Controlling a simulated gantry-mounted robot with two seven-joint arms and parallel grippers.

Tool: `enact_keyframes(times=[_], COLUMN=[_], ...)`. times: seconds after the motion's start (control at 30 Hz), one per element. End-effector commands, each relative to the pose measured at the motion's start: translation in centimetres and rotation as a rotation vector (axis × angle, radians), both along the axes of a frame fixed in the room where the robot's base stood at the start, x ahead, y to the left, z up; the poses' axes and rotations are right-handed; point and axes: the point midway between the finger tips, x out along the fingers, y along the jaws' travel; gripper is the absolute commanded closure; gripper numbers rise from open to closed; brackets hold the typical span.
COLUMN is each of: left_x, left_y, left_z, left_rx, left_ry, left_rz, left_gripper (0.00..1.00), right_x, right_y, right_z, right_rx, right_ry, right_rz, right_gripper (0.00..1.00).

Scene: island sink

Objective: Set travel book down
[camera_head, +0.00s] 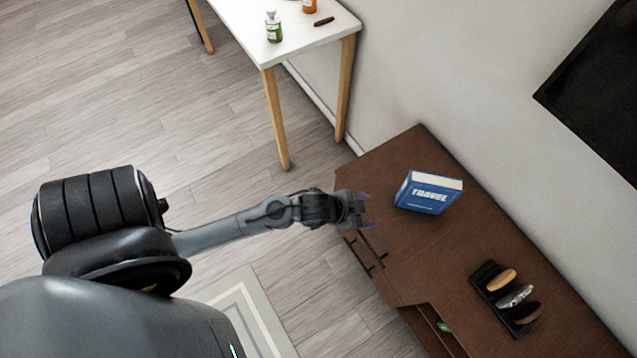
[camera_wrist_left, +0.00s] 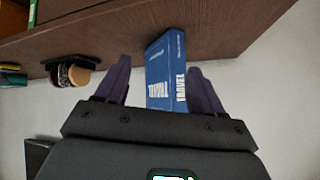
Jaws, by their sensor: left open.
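The blue travel book (camera_head: 428,196) stands upright on the brown cabinet (camera_head: 400,165), its white "TRAVEL" lettering facing the front and its page edges on top. My left gripper (camera_head: 366,210) is open above the cabinet's left edge, to the left of the book and apart from it in the head view. In the left wrist view, which is upside down, the book (camera_wrist_left: 166,75) shows between and beyond the two purple fingers of the left gripper (camera_wrist_left: 160,75). The fingers do not close on it. My right gripper is not in view.
A black rack with several oval items (camera_head: 515,297) stands on the cabinet, right of the book. A white table (camera_head: 290,35) with bottles is at the top. A dark screen (camera_head: 600,95) hangs on the wall. The cabinet top around the book is clear.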

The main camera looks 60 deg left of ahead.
Motion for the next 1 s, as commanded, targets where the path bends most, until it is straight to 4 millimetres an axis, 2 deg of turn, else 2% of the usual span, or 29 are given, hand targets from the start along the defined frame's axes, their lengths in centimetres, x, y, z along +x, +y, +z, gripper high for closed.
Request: enact_keyframes(times=[0.03, 0.2, 0.3, 0.4, 0.57, 0.87, 1.0], left_x=[-2.0, -8.3, -11.2, -13.2, -14.6, -14.6, -14.6], left_y=[-0.2, 0.0, -0.1, -0.2, -0.3, -0.3, -0.3], left_z=[0.6, 2.2, 3.1, 3.8, 4.2, 4.3, 5.0], left_rx=[0.012, 0.027, 0.021, 0.012, 0.006, 0.006, 0.006], left_ry=[0.068, 0.296, 0.399, 0.468, 0.518, 0.521, 0.521], left_rz=[0.045, 0.17, 0.212, 0.236, 0.252, 0.252, 0.252], left_gripper=[0.32, 0.32, 0.32, 0.32, 0.32, 0.32, 0.32], right_x=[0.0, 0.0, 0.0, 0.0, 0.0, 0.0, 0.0], right_y=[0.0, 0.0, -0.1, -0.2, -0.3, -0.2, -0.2], right_z=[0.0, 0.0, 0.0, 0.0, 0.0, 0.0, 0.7], right_rx=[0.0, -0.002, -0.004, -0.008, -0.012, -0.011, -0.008], right_ry=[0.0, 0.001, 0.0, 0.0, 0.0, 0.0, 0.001], right_rz=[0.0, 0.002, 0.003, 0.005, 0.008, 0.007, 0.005], right_gripper=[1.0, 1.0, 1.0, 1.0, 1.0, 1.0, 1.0])
